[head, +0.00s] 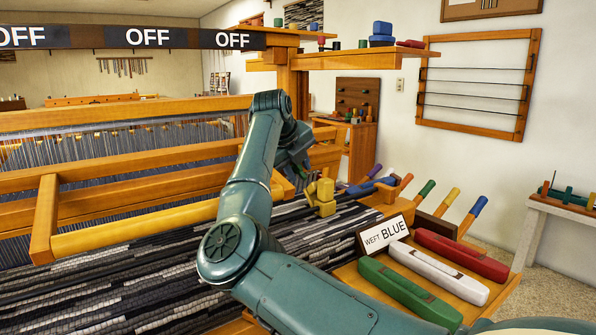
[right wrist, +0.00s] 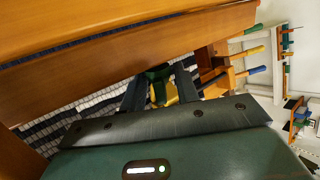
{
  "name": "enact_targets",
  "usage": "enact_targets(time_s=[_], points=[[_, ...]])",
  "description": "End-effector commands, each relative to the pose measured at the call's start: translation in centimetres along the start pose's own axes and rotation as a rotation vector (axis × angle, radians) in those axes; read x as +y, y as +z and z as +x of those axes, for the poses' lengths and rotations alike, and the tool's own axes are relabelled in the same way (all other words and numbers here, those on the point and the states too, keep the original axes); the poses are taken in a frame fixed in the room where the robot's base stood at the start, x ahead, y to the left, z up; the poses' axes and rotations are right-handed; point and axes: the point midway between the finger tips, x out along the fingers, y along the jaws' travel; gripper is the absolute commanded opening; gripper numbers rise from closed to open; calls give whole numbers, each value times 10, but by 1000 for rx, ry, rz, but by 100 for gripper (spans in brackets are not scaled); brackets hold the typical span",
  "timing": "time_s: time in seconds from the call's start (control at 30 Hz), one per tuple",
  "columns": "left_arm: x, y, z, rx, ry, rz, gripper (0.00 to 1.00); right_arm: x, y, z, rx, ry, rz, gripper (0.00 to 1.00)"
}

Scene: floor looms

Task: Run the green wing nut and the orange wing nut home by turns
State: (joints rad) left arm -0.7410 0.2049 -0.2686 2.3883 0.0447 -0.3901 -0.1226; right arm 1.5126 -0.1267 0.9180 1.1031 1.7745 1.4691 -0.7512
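My right gripper (head: 298,172) hangs over the wooden beam at the front of the loom, partly hidden by its own arm in the head view. In the right wrist view its two dark fingers (right wrist: 158,82) stand apart. A dark green piece (right wrist: 157,72), likely the green wing nut, shows between the fingertips; I cannot tell whether they touch it. A yellow piece (right wrist: 171,97) shows just below the green one, and a yellow block-like fitting (head: 322,196) stands beside the gripper in the head view. I cannot make out the orange wing nut. My left gripper is out of view.
Striped grey cloth (head: 120,285) lies under my arm. Handles with coloured ends (head: 450,200) stick up at the right. A "WEFT BLUE" card (head: 385,236) stands behind green (head: 405,290), white (head: 440,272) and red (head: 462,254) shuttles. OFF signs (head: 148,38) hang above.

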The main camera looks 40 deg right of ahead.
Motion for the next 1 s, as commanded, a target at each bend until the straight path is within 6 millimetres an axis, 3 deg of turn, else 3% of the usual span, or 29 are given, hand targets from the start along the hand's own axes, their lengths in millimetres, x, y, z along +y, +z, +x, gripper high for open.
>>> enact_targets(time_s=[0.37,0.7,1.0], points=[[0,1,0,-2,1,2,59,0,0,6,1,0,0,30],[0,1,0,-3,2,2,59,0,0,5,1,0,0,2],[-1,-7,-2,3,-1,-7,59,-2,0,3,1,34,5,1]])
